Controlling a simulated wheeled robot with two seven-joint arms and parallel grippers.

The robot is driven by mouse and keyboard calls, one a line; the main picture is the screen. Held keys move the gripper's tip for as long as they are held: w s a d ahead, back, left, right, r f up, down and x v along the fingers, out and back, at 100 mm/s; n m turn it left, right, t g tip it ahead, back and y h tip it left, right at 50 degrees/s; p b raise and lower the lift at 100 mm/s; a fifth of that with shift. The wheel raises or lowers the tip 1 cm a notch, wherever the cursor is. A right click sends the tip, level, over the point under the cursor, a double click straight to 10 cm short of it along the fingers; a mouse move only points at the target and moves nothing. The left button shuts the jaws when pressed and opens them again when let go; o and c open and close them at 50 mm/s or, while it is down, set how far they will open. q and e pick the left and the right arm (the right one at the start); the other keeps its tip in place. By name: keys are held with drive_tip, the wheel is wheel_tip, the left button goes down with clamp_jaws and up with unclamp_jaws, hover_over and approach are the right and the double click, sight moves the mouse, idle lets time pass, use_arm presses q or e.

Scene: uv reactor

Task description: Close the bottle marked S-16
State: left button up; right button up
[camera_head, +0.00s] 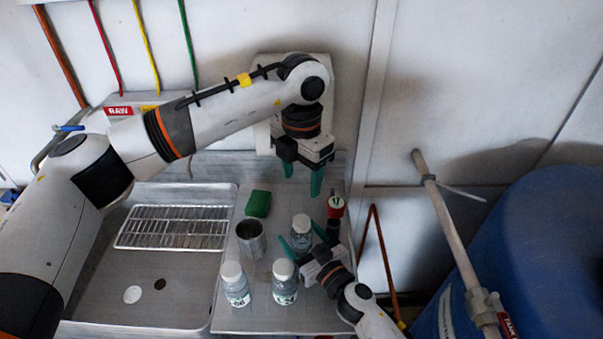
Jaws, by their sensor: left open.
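Three clear bottles with white tops stand on the metal counter: a back bottle (301,246), a front middle bottle (285,293) and a front left bottle (237,294). The labels are too small to read, so I cannot tell which is S-16. My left gripper (302,182) is open and empty, fingers pointing down, above the counter behind the back bottle. My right gripper (303,240) has its green fingers spread on either side of the back bottle. It looks open; contact with the bottle cannot be told.
A metal cup (250,239) and a green block (258,204) stand left of the back bottle. A red-topped dark item (335,208) is behind my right gripper. A sink with a wire rack (172,228) and a white disc (132,294) lies left. A blue barrel (545,260) and pipe (450,225) bound the right.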

drive_tip(key=p+v, duration=0.1)
drive_tip(key=v, duration=1.1)
